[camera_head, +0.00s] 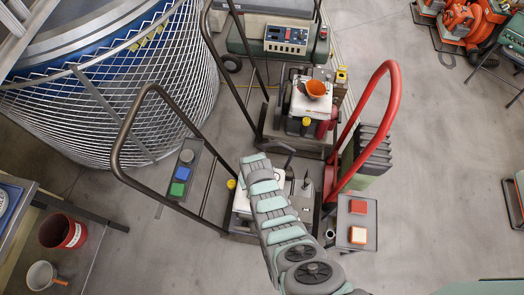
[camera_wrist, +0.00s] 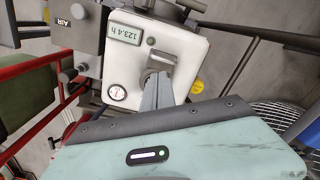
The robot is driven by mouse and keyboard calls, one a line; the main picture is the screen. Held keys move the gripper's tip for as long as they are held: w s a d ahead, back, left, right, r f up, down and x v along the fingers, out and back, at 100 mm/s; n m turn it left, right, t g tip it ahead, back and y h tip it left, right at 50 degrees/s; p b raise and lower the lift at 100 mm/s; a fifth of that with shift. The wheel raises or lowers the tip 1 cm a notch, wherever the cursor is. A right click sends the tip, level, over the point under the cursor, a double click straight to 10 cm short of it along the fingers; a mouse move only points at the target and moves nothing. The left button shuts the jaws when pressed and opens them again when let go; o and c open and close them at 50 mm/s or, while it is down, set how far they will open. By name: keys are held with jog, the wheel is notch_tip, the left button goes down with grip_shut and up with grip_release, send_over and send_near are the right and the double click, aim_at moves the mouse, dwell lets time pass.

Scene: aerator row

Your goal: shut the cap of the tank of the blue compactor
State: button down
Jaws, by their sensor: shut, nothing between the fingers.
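A machine with a white tank top (camera_head: 241,201) stands under my arm in the head view; I see no clear blue on its body. In the wrist view the white tank top (camera_wrist: 187,48) carries a small display and a round gauge. A grey fitting (camera_wrist: 162,56) stands on its middle; I cannot tell whether it is the cap, or open or shut. My gripper (camera_wrist: 158,78) is shut and empty, its fingers at this fitting; whether they touch is unclear. A yellow round part (camera_wrist: 197,87) sits beside the tank. In the head view my arm hides the gripper.
A brown tube handle (camera_head: 126,135) and a red handle (camera_head: 388,100) rise on either side. Behind is another machine with an orange funnel (camera_head: 316,88). A mesh-guarded tank (camera_head: 170,90) fills the upper left.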

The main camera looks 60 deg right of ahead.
notch_tip(320, 180, up, 8)
jog(key=p, duration=0.5)
jog(key=shift+f, duration=0.15)
dwell(0.3)
